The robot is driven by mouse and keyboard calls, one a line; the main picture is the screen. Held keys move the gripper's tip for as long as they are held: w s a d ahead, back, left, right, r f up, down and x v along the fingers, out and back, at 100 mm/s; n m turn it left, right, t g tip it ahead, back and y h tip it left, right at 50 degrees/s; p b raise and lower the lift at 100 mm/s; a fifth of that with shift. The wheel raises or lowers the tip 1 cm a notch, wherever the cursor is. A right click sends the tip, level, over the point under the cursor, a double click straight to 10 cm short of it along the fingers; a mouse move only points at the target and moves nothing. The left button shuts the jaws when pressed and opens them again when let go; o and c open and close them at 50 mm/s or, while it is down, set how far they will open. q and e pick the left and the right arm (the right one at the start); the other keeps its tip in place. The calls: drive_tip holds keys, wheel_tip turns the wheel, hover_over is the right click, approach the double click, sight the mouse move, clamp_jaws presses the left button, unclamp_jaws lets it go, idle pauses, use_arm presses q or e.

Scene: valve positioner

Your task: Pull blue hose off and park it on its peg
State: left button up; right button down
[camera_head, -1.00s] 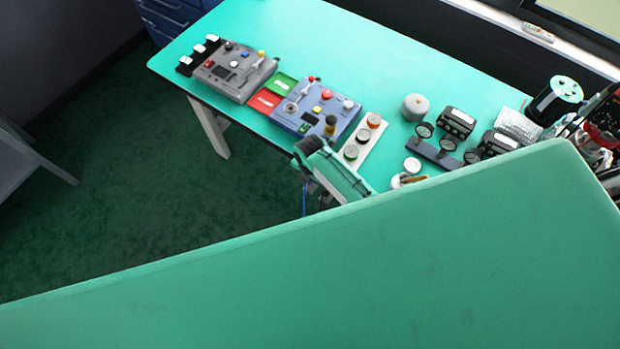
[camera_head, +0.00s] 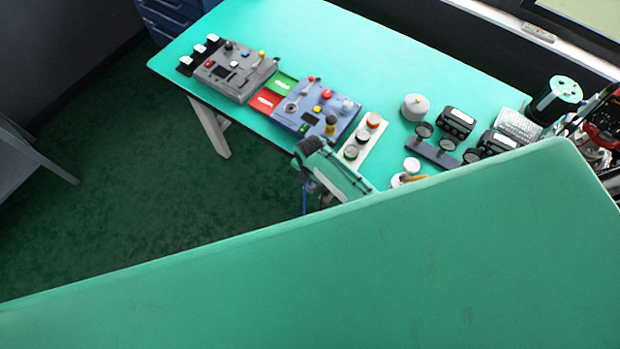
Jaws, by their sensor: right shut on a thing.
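My right arm, green with a dark rounded joint, reaches out from behind a large green surface at the table's front edge. My right gripper (camera_head: 311,184) is mostly hidden below that joint, beside the front edge; its fingertips do not show clearly. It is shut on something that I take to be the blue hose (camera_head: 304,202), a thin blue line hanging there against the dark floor. The hose's end and its peg cannot be made out. The blue-grey valve positioner unit (camera_head: 290,120) lies flat on the table just beyond the arm. My left gripper is not in view.
A grey control unit (camera_head: 222,72) stands at the far left, with red (camera_head: 264,101) and green (camera_head: 283,85) cards beside it. A white strip with round dials (camera_head: 362,138), gauges (camera_head: 434,153) and a grey pot (camera_head: 415,107) are to the right. The table's back middle is clear. The large green surface (camera_head: 400,260) blocks the lower view.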

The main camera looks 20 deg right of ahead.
drive_tip(key=shift+f, duration=0.25)
drive_tip(key=c, duration=1.2)
unclamp_jaws()
drive_tip(key=shift+c, duration=0.2)
drive_tip(key=shift+r, duration=0.1)
wheel_tip(320, 180, up, 14)
drive_tip(key=b, duration=0.2)
drive_tip(key=shift+b, duration=0.4)
drive_tip(key=shift+f, duration=0.2)
